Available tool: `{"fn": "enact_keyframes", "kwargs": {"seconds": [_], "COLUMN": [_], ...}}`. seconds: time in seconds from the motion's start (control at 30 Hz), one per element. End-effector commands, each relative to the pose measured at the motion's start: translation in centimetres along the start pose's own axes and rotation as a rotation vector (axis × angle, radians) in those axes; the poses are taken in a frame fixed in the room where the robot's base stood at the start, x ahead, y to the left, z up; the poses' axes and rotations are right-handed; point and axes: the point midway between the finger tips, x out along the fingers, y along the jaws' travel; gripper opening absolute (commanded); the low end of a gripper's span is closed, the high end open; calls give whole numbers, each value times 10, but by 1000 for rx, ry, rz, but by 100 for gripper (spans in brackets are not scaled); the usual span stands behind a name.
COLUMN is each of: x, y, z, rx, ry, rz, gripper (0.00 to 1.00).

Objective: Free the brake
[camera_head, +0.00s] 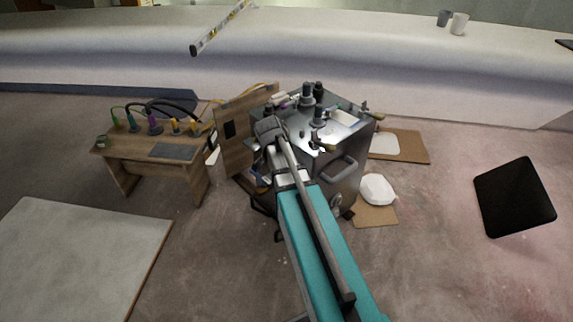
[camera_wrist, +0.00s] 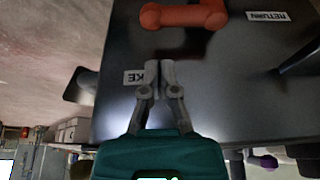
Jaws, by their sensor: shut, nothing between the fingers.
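In the wrist view my gripper (camera_wrist: 160,68) is shut and empty, in front of a dark panel (camera_wrist: 225,95). A white label (camera_wrist: 134,77) beside its fingertips reads upside down, with only "KE" clear; the fingers cover the rest. An orange-red handle (camera_wrist: 184,15) sits on the panel beyond the fingertips, apart from them. A dark rounded piece (camera_wrist: 80,86) sticks out past the panel's left edge. I cannot tell which part is the brake. In the head view my arm reaches the grey metal cabinet (camera_head: 345,165); the gripper's fingers are hidden there.
A small wooden bench (camera_head: 150,150) with cables stands farther left. The floor to the right has cardboard (camera_head: 408,147) and a black panel (camera_head: 514,196).

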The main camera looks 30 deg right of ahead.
Motion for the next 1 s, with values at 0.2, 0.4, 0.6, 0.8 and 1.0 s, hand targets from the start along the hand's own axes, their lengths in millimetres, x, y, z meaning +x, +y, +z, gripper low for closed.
{"fn": "enact_keyframes", "kwargs": {"seconds": [0.2, 0.4, 0.6, 0.8, 1.0], "x": [22, 38, 51, 58, 60], "y": [0, 0, 0, 0, 0], "z": [1, 1, 1, 0, 0], "rx": [1, 0, 0, 0, 0], "ry": [0, 0, 0, 0, 0], "rz": [0, 0, 0, 0, 0], "gripper": [0, 0, 0, 0, 0]}}
